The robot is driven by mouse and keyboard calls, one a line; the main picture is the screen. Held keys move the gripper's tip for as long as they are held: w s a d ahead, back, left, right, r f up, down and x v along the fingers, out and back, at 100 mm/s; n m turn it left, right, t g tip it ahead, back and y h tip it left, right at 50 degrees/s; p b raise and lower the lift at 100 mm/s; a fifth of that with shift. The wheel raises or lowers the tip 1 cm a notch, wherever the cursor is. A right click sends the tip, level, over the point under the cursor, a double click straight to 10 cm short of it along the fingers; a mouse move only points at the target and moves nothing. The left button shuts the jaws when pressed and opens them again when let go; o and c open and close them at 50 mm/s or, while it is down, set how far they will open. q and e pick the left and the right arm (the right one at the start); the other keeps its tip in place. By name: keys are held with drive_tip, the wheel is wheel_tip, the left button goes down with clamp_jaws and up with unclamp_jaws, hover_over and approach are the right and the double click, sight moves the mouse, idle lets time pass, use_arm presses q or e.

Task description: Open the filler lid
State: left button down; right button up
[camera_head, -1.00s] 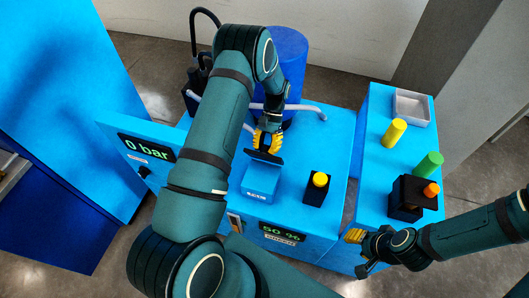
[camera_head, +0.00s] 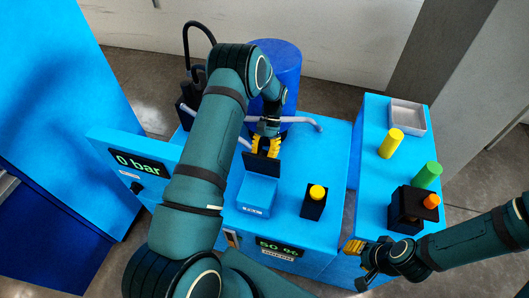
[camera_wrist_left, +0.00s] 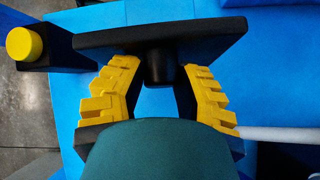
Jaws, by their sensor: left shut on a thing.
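The filler lid (camera_head: 262,166) is a black flat plate at the back edge of a small blue filler box (camera_head: 257,194) with a white label. It stands raised, its broad face towards the head camera. In the left wrist view the lid (camera_wrist_left: 160,34) spans the top, with a black knob (camera_wrist_left: 160,66) under it. My left gripper (camera_head: 266,148) is behind the lid, its yellow fingers either side of that knob, shut on the lid (camera_wrist_left: 160,95). My right gripper (camera_head: 360,264) is open and empty at the front of the right-hand cabinet. The box's inside is not clear.
A black block with a yellow button (camera_head: 317,192) stands right of the filler box. Yellow (camera_head: 391,144) and green (camera_head: 427,170) cylinders, a grey tray (camera_head: 407,116) and a black holder with an orange top (camera_head: 431,201) are on the right cabinet. A grey pipe (camera_head: 300,122) runs behind.

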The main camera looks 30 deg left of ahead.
use_arm(q)
drive_tip(key=shift+a+f, duration=0.15)
drive_tip(key=shift+a, duration=0.05)
drive_tip(key=c, duration=0.6)
unclamp_jaws()
drive_tip(key=shift+c, duration=0.2)
drive_tip(key=shift+r, duration=0.25)
wheel_tip(320, 180, up, 10)
drive_tip(key=shift+f, duration=0.2)
drive_tip(key=shift+s, duration=0.1)
